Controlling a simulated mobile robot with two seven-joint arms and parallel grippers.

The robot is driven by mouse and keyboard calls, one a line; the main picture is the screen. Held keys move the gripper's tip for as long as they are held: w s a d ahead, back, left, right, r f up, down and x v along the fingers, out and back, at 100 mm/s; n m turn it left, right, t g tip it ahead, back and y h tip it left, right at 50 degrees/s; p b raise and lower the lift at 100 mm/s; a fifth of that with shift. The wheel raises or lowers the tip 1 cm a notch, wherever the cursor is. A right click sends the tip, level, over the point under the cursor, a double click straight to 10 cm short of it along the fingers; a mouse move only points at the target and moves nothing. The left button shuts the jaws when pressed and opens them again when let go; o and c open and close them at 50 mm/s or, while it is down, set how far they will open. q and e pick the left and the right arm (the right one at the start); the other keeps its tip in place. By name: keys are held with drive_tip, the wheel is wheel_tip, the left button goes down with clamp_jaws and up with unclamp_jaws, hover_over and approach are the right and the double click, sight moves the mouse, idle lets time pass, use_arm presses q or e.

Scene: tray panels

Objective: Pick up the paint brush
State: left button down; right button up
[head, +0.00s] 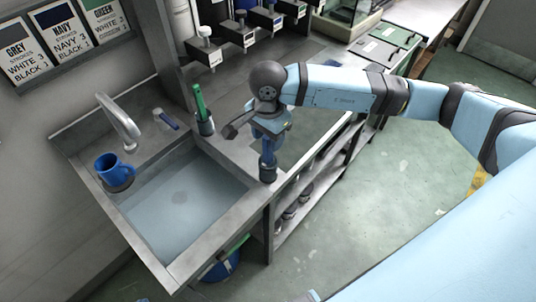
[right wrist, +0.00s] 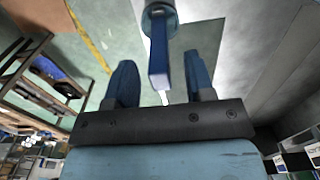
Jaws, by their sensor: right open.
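A blue upright handle (head: 268,158), which looks like the paint brush, stands in a small grey cup (head: 268,174) on the counter's front edge, right of the sink. My right gripper (head: 270,138) is just above it, pointing down. In the right wrist view the blue handle (right wrist: 159,62) rises from the cup (right wrist: 158,14) into the gap between the spread fingers of my right gripper (right wrist: 157,68). The gripper is open; I cannot tell whether a finger touches the handle. My left gripper is not in view.
Left are a water-filled sink (head: 180,195), a tap (head: 120,120), a blue mug (head: 112,168) and a small blue-handled tool (head: 166,119). A green-handled item stands in another holder (head: 204,126) near the gripper. Dispensers (head: 235,33) line the back. The floor (head: 385,190) right of the counter is clear.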

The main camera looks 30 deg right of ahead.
sight(268, 157)
drive_tip(key=shift+f, duration=1.35)
clamp_jaws()
drive_tip(key=shift+r, duration=0.1)
